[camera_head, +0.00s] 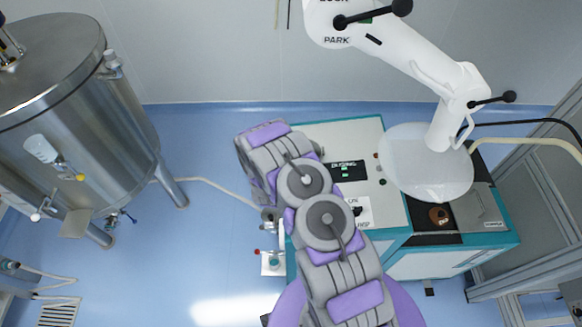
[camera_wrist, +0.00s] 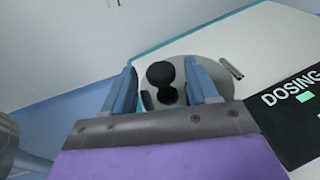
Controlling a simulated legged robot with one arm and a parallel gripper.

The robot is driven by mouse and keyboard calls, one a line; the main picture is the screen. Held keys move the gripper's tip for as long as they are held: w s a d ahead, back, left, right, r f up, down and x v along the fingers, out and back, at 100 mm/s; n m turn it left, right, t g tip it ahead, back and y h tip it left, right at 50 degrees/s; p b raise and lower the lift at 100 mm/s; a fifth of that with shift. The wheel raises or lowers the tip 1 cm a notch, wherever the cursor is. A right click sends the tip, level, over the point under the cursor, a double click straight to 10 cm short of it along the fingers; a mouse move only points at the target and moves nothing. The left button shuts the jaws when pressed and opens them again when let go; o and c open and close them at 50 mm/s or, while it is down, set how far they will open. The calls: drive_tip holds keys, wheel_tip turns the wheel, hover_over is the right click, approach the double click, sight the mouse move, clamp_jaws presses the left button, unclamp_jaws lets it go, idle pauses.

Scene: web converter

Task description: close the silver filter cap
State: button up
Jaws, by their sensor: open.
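A round grey disc, which looks like the silver filter cap (camera_wrist: 220,68), shows in the wrist view on the white machine top. A black knob (camera_wrist: 161,74) stands up from its middle. A small metal piece (camera_wrist: 231,69) sits at the disc's right edge. My gripper (camera_wrist: 160,67) is open, with one blue-grey finger on each side of the knob. I cannot tell whether either finger touches it. Whether the cap lies flat or slightly raised is not clear. In the head view my own arm hides the cap and the fingertips.
The white and teal machine (camera_head: 354,140) has a dosing panel (camera_head: 349,171), also in the wrist view (camera_wrist: 296,105). A white arm-like unit with a round cover (camera_head: 426,165) stands at its right. A steel tank (camera_head: 80,110) is at the left. Blue floor (camera_head: 215,235) lies between them.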

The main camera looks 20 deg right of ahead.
drive_tip(key=v, duration=1.5)
drive_tip(key=shift+s+a+b, duration=0.25)
drive_tip(key=shift+b, duration=0.05)
